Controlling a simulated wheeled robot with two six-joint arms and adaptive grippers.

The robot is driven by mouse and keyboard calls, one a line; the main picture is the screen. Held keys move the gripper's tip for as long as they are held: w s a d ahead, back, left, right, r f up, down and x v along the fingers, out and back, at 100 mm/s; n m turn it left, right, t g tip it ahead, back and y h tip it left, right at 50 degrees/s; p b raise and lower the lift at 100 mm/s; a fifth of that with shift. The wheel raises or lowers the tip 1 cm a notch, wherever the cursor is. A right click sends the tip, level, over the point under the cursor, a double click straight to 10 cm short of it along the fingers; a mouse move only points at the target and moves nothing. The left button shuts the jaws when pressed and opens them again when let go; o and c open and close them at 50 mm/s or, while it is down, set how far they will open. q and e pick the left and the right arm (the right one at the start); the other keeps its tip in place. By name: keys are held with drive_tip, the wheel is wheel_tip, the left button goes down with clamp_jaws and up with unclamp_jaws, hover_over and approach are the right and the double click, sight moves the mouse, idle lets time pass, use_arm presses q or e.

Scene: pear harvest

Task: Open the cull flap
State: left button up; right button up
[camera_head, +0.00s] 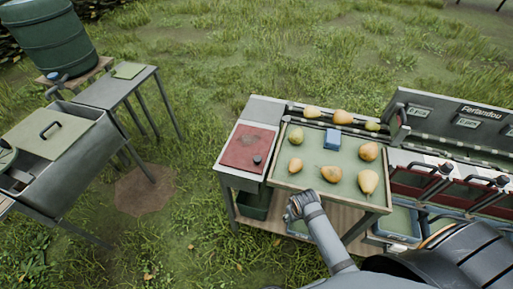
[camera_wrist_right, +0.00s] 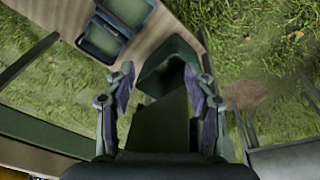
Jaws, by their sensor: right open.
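The cull flap looks to be the red plate (camera_head: 248,148) with a dark round knob (camera_head: 257,159), lying flat and closed on the grey stand. My right gripper (camera_head: 293,211) is at the near edge of the pear tray, to the lower right of the flap and apart from it. In the right wrist view its two fingers (camera_wrist_right: 158,80) are spread apart with nothing held. A dark green bin (camera_wrist_right: 170,65) shows beyond them; in the head view it sits under the flap's stand (camera_head: 253,205). The flap cannot be made out in the wrist view. My left gripper is not in view.
The pear tray (camera_head: 284,181) holds several pears and a blue block (camera_head: 333,139). Right of it stands a sorting rack (camera_head: 455,125) with red flaps. Blue crates (camera_wrist_right: 102,40) are on the shelf below. A metal basin (camera_head: 75,165) and green barrel (camera_head: 45,42) stand left, with open grass between.

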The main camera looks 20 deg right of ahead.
drive_tip(key=w+a+r+p, duration=0.1)
drive_tip(key=w+r+p, duration=0.2)
drive_tip(key=r, duration=1.3)
drive_tip(key=n+g, duration=0.2)
drive_tip(key=n, duration=0.3)
approach(258, 158)
drive_tip(key=shift+y, duration=0.4)
drive_tip(key=f+p, duration=0.1)
drive_tip(key=f, duration=0.7)
drive_tip(key=shift+w+d+f+p, duration=0.15)
drive_tip(key=shift+d+f+p, duration=0.15)
drive_tip(key=shift+p, duration=0.1)
clamp_jaws()
